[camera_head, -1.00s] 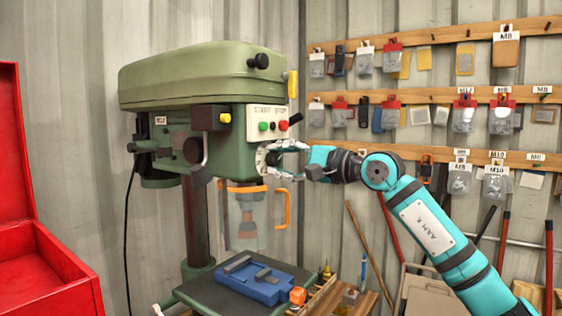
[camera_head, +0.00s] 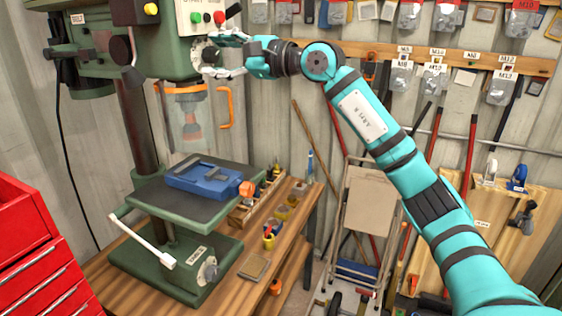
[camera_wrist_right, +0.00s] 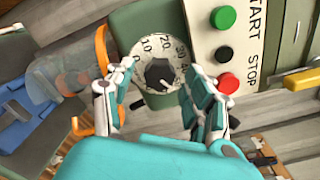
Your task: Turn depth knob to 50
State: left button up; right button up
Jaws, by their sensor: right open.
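The depth knob is a dark knob (camera_wrist_right: 159,73) on a pale round dial (camera_wrist_right: 146,52) marked 10, 20, 30 and 40 in the right wrist view. It sits on the side of the green drill press head (camera_head: 165,50). My right gripper (camera_wrist_right: 150,87) is open, with its fingers on either side of the knob and nothing held. I cannot tell whether the fingers touch it. In the head view the right gripper (camera_head: 212,56) is at the dial and partly hides it. My left gripper is not in view.
Green, black and red buttons (camera_wrist_right: 228,83) lie just right of the dial. A clear chuck guard (camera_head: 188,118) with an orange handle (camera_head: 227,107) hangs below. A blue vise (camera_head: 203,181) sits on the drill table. A red tool chest (camera_head: 30,250) stands at left.

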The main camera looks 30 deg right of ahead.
jog(key=m+p, duration=0.1)
jog(key=m, duration=0.2)
jog(key=shift+r, duration=0.1)
jog(key=m+p, duration=0.7)
jog(key=m, duration=0.2)
jog(key=shift+a+r+p, duration=0.1)
jog(key=shift+p, duration=0.25)
jog(key=shift+s+d+f+b, duration=0.55)
jog(key=shift+s+d+b, duration=0.2)
jog(key=shift+b, duration=0.4)
jog(key=b+v, duration=0.7)
jog(key=v, duration=0.8)
jog(key=w+d+f+m+t+b, duration=0.1)
jog(key=w+f+m, duration=0.3)
jog(key=f, duration=0.5)
jog(key=w+d+f+m+t+b, duration=0.1)
jog(key=w+f+m, duration=0.4)
jog(key=f, duration=0.5)
jog(key=w+d+f+m+t+h+b, duration=0.1)
jog(key=w+f+m, duration=0.3)
jog(key=f, duration=0.6)
jog(key=shift+w+d+f+m+b, duration=0.2)
jog(key=shift+d+m+b, duration=0.3)
jog(key=shift+m, duration=0.7)
